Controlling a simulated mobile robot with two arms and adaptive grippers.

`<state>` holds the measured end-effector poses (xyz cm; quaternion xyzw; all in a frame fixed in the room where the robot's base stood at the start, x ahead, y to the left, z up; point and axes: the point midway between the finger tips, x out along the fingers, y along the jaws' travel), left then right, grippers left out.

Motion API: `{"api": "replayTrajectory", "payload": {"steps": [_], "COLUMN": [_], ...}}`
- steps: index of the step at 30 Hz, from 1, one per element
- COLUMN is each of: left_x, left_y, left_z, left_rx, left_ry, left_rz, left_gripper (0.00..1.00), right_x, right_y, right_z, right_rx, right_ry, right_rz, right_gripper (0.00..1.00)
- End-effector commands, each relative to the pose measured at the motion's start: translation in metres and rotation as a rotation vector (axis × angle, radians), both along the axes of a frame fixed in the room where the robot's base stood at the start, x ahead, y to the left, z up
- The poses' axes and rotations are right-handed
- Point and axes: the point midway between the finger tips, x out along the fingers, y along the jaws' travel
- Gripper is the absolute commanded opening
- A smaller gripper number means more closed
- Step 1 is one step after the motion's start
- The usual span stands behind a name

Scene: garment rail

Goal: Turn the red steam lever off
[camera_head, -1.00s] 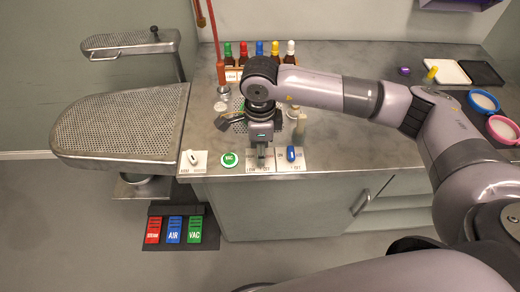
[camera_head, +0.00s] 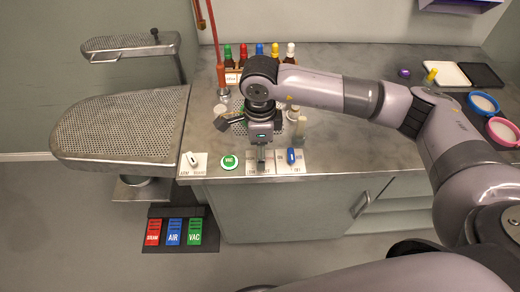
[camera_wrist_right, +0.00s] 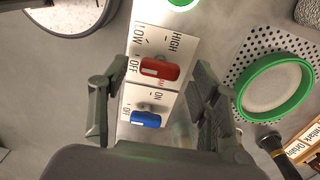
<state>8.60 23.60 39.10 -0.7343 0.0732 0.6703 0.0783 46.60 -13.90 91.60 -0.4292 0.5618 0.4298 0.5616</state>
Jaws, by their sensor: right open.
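The red lever (camera_wrist_right: 160,68) is on a white labelled plate (camera_wrist_right: 160,43) in the right wrist view. An OFF label is at its left, and lettering beside it is partly covered. My right gripper (camera_wrist_right: 158,72) is open, with one finger on each side of the red lever; I cannot tell whether either touches it. In the head view my right gripper (camera_head: 262,158) is over the front edge of the counter and hides the red lever. My left gripper is not in view.
A blue lever (camera_head: 291,156) is close beside the gripper, also seen in the wrist view (camera_wrist_right: 145,119).

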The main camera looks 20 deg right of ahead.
Motion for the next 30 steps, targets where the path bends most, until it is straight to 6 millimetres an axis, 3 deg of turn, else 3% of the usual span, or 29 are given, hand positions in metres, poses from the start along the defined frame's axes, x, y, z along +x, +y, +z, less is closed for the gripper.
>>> {"api": "replayTrajectory", "payload": {"steps": [15, 21, 30], "left_x": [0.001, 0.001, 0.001], "left_y": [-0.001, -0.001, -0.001], "left_z": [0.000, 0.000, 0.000], "left_rx": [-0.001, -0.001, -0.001], "left_ry": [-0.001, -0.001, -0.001], "left_rz": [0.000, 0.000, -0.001], "left_gripper": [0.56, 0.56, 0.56], "right_x": [0.001, 0.000, 0.000], "right_y": [0.000, 0.000, 0.000], "right_z": [0.098, 0.113, 0.114], "right_rx": [0.000, 0.000, 0.000], "right_ry": [-0.004, -0.002, -0.001], "right_rz": [0.001, 0.000, 0.001], "right_gripper": [0.57, 0.57, 0.57]}}
